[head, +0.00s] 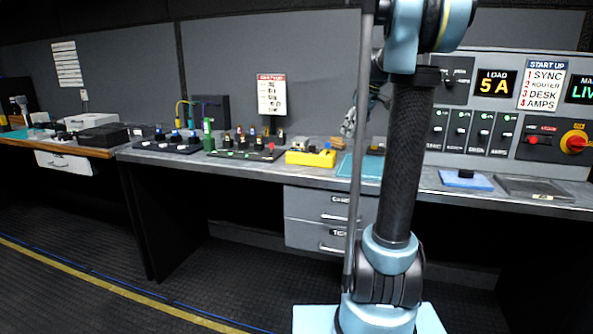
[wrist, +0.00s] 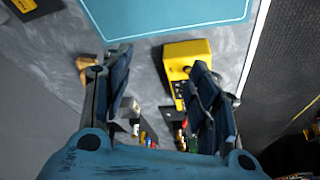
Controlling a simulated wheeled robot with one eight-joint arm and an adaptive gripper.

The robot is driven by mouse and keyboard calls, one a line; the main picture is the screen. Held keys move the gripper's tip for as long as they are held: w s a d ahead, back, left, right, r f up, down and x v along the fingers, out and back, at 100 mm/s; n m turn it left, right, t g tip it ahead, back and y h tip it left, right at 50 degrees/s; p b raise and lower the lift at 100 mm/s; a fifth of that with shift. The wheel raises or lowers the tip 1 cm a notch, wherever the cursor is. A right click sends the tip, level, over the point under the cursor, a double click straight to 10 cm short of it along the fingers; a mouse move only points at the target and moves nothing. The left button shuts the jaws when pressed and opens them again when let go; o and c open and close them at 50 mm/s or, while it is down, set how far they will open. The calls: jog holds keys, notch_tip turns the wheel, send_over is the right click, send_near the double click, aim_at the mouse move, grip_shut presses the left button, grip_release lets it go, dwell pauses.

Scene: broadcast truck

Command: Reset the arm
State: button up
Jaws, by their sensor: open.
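My arm (head: 412,150) stands upright in the head view, dark link above light blue joints. My gripper (wrist: 160,62) is open in the wrist view, its two dark blue fingers spread apart with nothing held between them. In the head view only a small grey part of it (head: 348,121) shows left of the arm, above the bench; the arm hides the rest. The gripper points down over the grey worktop (head: 425,185).
A yellow box (head: 310,158) stands on the bench; it also shows near the right finger in the wrist view (wrist: 185,58). A teal mat (head: 352,165) lies beside it. A control panel (head: 505,105) rises at the right. Drawers (head: 318,205) sit below. The floor at left is clear.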

jog(key=s+a+f+m+h, duration=0.1)
jog(key=s+f+m, duration=0.15)
jog(key=s, duration=0.45)
jog(key=s+a+f+m, duration=0.1)
jog(key=s+f, duration=0.3)
jog(key=s, duration=0.3)
jog(key=s+a+f+m+h, duration=0.1)
jog(key=s+a+f, duration=0.15)
jog(key=s, duration=0.55)
jog(key=s+d+f+m+h, duration=0.1)
jog(key=s+f+m, duration=0.3)
jog(key=s+f, duration=1.1)
jog(key=shift+s+d+f+g, duration=0.25)
jog(key=shift+d+f+g, duration=0.1)
jog(key=shift+f, duration=0.1)
